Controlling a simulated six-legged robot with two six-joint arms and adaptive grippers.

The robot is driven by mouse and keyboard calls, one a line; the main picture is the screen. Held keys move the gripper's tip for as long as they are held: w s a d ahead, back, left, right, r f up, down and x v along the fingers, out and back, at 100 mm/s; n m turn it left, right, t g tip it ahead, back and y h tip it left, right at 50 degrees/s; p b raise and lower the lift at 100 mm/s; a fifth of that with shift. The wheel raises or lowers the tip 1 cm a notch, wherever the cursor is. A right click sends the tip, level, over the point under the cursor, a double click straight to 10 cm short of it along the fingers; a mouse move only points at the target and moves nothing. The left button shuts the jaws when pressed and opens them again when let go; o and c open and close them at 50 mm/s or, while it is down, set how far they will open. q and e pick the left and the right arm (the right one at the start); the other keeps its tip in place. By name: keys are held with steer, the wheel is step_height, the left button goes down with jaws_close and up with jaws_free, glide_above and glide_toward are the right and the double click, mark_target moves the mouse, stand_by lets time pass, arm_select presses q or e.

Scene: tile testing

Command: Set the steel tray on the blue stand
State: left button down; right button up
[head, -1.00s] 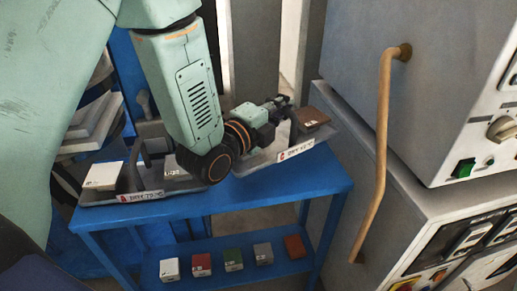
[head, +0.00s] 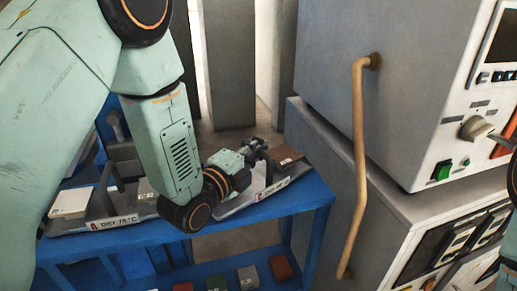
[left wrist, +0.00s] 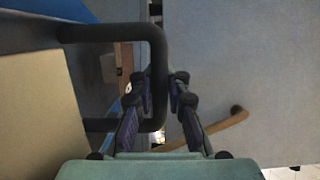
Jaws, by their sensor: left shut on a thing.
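A grey steel tray (head: 236,208) with a label on its front carries a brown block (head: 286,154) at its right end. It appears level at the right part of the blue stand (head: 310,205); whether it touches the top I cannot tell. My left gripper (head: 262,150) is shut on its dark upright handle. In the left wrist view the black handle (left wrist: 158,75) passes between my left fingers (left wrist: 158,105). A second tray (head: 70,230), labelled "DRY 70°C", sits on the stand's left with a white block (head: 70,203). My right gripper is not in view.
Grey oven-like cabinets (head: 400,190) stand close on the right, with a long tan door handle (head: 358,150) sticking out. Several coloured blocks (head: 248,277) stand on the stand's lower shelf. Grey uprights (head: 222,70) rise behind the stand.

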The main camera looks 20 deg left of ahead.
arm_select(q)
steer(key=c, duration=1.8)
jaws_free()
steer(key=shift+f, duration=0.15)
steer(key=o, duration=0.4)
steer(key=shift+o, duration=0.2)
steer(key=shift+s+a+r, duration=0.1)
steer(key=shift+s+r, duration=0.1)
steer(key=p+v, duration=0.3)
steer(key=v, duration=0.8)
steer(key=shift+s, duration=0.3)
steer(key=shift+a, duration=0.1)
